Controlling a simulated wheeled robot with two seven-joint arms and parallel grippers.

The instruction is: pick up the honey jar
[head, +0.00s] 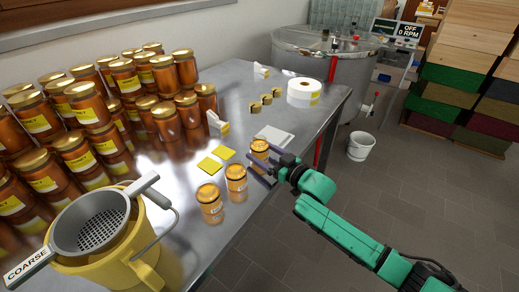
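Three small honey jars with gold lids stand upright in a row on the metal table: a front one (209,205), a middle one (236,182) and a far one (260,148). My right gripper (261,160) reaches in from the right at the far jar. Its two dark fingers are spread apart, one on each side of that jar's lower part. I cannot tell whether they touch it. The lower finger partly hides the jar and passes close to the middle jar. My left gripper is not in view.
Large stacked honey jars (85,103) crowd the table's left. A yellow bucket (145,255) with a coarse strainer (100,230) stands in front. Yellow squares (210,165), a white pad (275,135) and a label roll (303,90) lie nearby. The table's right edge is close.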

